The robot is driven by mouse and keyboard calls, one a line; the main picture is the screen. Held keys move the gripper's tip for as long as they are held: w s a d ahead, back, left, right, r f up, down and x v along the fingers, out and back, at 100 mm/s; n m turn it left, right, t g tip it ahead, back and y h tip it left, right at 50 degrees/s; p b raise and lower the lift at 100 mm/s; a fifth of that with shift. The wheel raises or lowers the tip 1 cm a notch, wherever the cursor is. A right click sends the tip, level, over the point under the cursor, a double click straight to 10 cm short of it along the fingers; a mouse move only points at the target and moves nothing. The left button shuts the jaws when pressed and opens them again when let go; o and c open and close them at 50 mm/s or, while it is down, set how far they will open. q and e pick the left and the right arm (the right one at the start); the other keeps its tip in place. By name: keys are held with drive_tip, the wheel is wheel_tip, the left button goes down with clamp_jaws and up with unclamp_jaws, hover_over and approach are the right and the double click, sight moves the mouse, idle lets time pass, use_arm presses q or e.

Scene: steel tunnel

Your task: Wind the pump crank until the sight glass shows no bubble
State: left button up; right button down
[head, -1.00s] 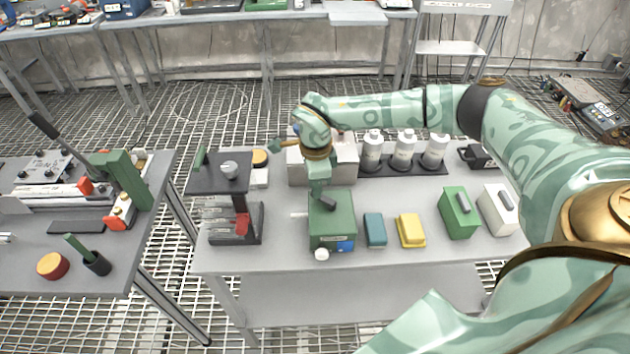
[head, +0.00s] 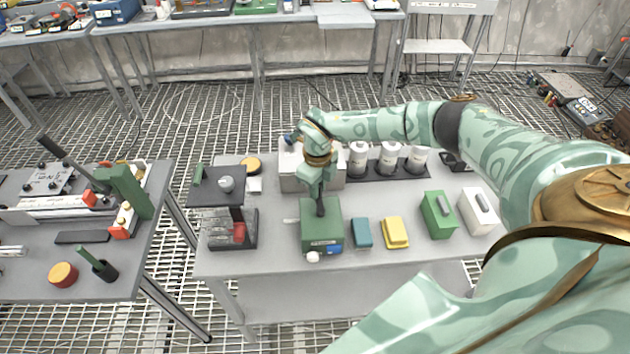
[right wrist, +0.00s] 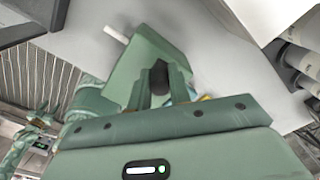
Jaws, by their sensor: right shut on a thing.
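A green box (head: 321,235) stands on the middle bench, with a small blue panel (head: 334,249) and a white round knob (head: 312,257) at its front. I take it for the pump; I cannot make out a bubble or a sight glass for certain. A dark grip (head: 320,207) rises from its top. My right gripper (head: 318,194) points down over the box and is shut on this grip. In the right wrist view both fingers (right wrist: 163,85) flank the dark grip (right wrist: 160,77). A white rod (right wrist: 115,35) sticks out from the box's side there.
A teal block (head: 361,233), a yellow block (head: 395,232), a green handled box (head: 438,216) and a white one (head: 479,211) stand to the right. White bottles (head: 388,158) are behind. A dark stand (head: 232,235) is left. Bare bench lies along the front.

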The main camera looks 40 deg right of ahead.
drive_tip(key=shift+d+m, duration=0.25)
drive_tip(key=shift+m, duration=0.25)
drive_tip(key=c, duration=1.3)
unclamp_jaws()
drive_tip(key=shift+s, duration=0.1)
wheel_tip(320, 180, up, 16)
drive_tip(key=shift+r+p, duration=0.2)
drive_tip(key=shift+p, duration=1.05)
